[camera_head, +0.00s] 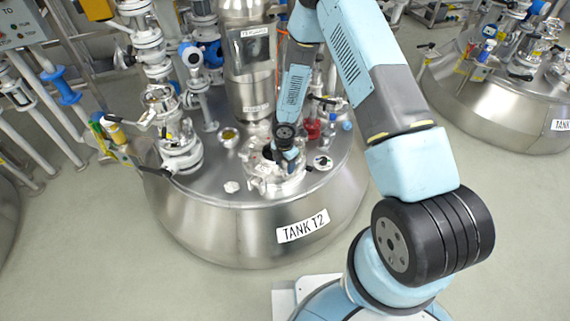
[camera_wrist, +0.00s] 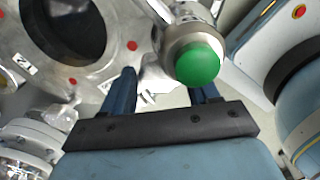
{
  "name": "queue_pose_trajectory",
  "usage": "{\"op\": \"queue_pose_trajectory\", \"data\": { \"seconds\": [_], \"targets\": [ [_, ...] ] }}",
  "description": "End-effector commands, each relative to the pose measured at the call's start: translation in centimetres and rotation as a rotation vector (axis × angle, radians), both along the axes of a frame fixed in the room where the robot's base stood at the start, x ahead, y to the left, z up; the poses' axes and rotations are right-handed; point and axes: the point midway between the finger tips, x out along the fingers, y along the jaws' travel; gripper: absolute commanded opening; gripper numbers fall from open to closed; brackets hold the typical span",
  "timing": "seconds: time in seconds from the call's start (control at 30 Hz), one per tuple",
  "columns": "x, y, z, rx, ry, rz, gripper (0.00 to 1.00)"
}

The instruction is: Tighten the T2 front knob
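Tank T2 (camera_head: 235,225) is a steel vessel with a "TANK T2" label on its front. My gripper (camera_head: 287,155) points down at the round hatch (camera_head: 268,187) on the front of its lid. In the wrist view, the two blue fingers of my gripper (camera_wrist: 160,88) are apart. A knob with a green end cap (camera_wrist: 199,62) and a metal collar shows near the right finger and covers part of it. It is not clamped between the fingers. I cannot tell whether it touches the right finger. The green cap is not clear in the head view.
A dark round opening (camera_wrist: 63,30) in the hatch, with a "2" label and red dots, lies left in the wrist view. A white knob (camera_wrist: 55,115) sits below it. Pipes and valves (camera_head: 180,140) crowd the lid's left side. Open floor (camera_head: 130,270) lies in front.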

Motion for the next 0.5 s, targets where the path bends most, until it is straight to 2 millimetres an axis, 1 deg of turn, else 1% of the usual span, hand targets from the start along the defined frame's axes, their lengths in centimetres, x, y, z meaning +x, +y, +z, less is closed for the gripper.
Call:
{"op": "queue_pose_trajectory", "data": {
  "seconds": [0.03,0.37,0.5],
  "targets": [
    [0.0,0.0,0.01,0.0,0.0,0.0,0.55],
    [0.04,0.04,0.03,0.001,-0.001,0.0,0.23],
    [0.04,0.07,0.04,0.001,-0.001,-0.032,0.23]
  ]
}}
